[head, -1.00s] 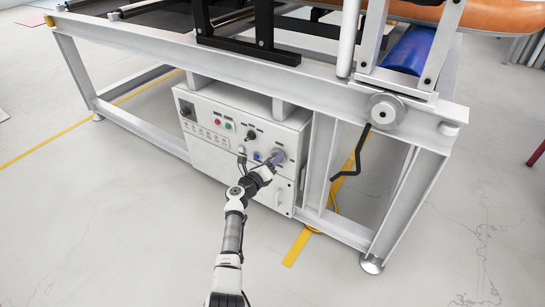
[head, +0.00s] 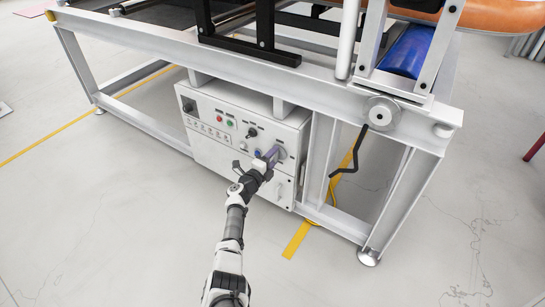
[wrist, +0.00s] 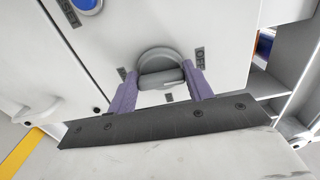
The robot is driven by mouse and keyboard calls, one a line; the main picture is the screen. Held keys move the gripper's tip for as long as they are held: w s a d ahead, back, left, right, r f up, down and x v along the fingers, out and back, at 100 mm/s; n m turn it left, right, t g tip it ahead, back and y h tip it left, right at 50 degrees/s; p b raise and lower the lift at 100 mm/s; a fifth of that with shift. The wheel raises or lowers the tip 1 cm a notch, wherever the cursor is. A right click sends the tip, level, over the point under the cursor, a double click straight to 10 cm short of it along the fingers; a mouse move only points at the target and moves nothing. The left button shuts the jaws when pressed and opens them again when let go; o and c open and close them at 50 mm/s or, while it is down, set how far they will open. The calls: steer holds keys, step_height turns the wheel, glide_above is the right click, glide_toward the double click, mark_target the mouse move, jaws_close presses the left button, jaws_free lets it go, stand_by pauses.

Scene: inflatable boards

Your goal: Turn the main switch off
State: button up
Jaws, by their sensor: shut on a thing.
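The main switch appears to be a grey round rotary knob with a raised handle (wrist: 160,68) on the front of the white control box. It also shows in the head view (head: 281,153), partly behind the gripper. The handle lies roughly level across the wrist view. My gripper (wrist: 163,82) has its two purple fingers on the left and right ends of the handle, shut on it. In the head view my gripper (head: 271,154) reaches the right part of the box front.
The control box (head: 225,160) hangs under a grey metal frame (head: 170,45). It carries red and green buttons, a black knob (head: 251,133) and a blue button (wrist: 88,4) near the gripper. A black crank (head: 350,158) hangs to the right. The floor in front is clear.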

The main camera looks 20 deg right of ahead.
steer(key=shift+n, duration=0.3)
steer(key=shift+r, duration=0.1)
steer(key=o, duration=1)
steer(key=p+v, duration=0.5)
steer(key=v, duration=0.8)
steer(key=shift+s+a, duration=0.25)
